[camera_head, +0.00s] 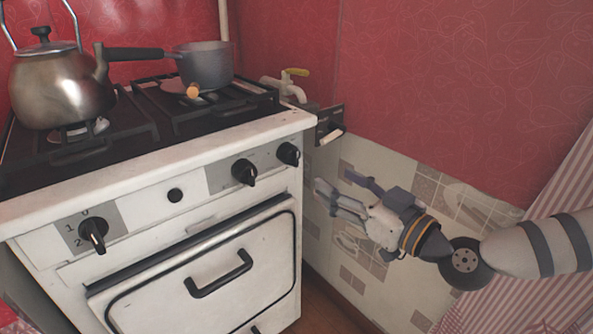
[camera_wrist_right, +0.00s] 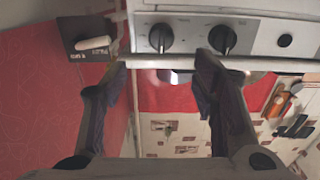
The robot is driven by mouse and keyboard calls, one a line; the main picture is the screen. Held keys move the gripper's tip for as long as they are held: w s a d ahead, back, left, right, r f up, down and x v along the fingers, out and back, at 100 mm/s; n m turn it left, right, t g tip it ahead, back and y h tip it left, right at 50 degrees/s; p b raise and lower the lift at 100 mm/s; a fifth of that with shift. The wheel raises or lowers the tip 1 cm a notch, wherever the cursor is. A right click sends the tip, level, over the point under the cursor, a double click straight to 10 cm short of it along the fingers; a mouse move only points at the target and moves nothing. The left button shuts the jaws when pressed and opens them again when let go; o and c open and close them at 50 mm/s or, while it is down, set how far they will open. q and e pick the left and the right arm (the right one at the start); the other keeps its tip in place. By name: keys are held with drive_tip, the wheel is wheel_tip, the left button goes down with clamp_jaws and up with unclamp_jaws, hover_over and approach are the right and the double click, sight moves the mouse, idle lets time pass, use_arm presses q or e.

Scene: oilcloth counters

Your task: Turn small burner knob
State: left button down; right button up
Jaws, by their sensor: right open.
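The white stove's front panel carries two black round burner knobs on its right side. One knob (camera_head: 289,153) is at the far right end and the other knob (camera_head: 244,172) is left of it; I cannot tell which is the small burner's. Both show at the top of the right wrist view, the end knob (camera_wrist_right: 161,38) and its neighbour (camera_wrist_right: 223,39). My right gripper (camera_head: 333,179) is open and empty, to the right of the panel and apart from the knobs. In the wrist view the end knob lies beyond the gap between its fingers. My left gripper is not in view.
A third knob (camera_head: 93,234) and a small black button (camera_head: 175,195) are on the panel. A kettle (camera_head: 62,88) and a pan (camera_head: 203,66) stand on the stove. A dark wall box (camera_head: 328,122) and a tap (camera_head: 285,86) are near its right corner. The oven handle (camera_head: 218,273) sticks out below.

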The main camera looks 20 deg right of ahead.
sight(297, 159)
drive_tip(key=b+x, duration=0.1)
drive_tip(key=x, duration=1)
drive_tip(key=shift+w+a, duration=0.2)
drive_tip(key=shift+w, duration=0.1)
drive_tip(key=c, duration=1.2)
